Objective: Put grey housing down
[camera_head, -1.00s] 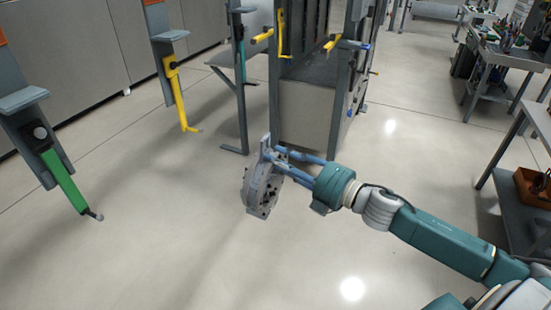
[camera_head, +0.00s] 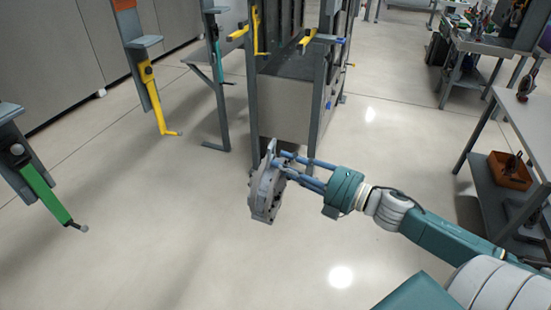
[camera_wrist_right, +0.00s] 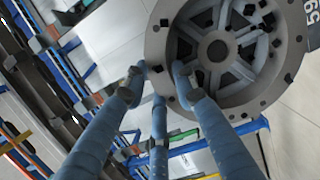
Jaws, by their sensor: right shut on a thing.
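The grey housing (camera_head: 265,192) is a round metal part held in the air over the floor in the head view. My right gripper (camera_head: 283,166) comes in from the right, and its blue fingers are shut on the housing's edge. In the right wrist view the housing (camera_wrist_right: 292,62) shows its round ring, spokes and dark bolt spots. The gripper's fingers (camera_wrist_right: 160,90) meet its lower-left rim there. The housing touches no surface that I can see. My left gripper is not in view.
A grey rack with yellow hooks (camera_head: 285,100) stands behind the housing. Posts with a yellow hook (camera_head: 155,100) and a green hook (camera_head: 45,195) stand at the left. At the right is a table (camera_head: 530,115) with an orange bin (camera_head: 510,171) on its lower shelf. The floor between is clear.

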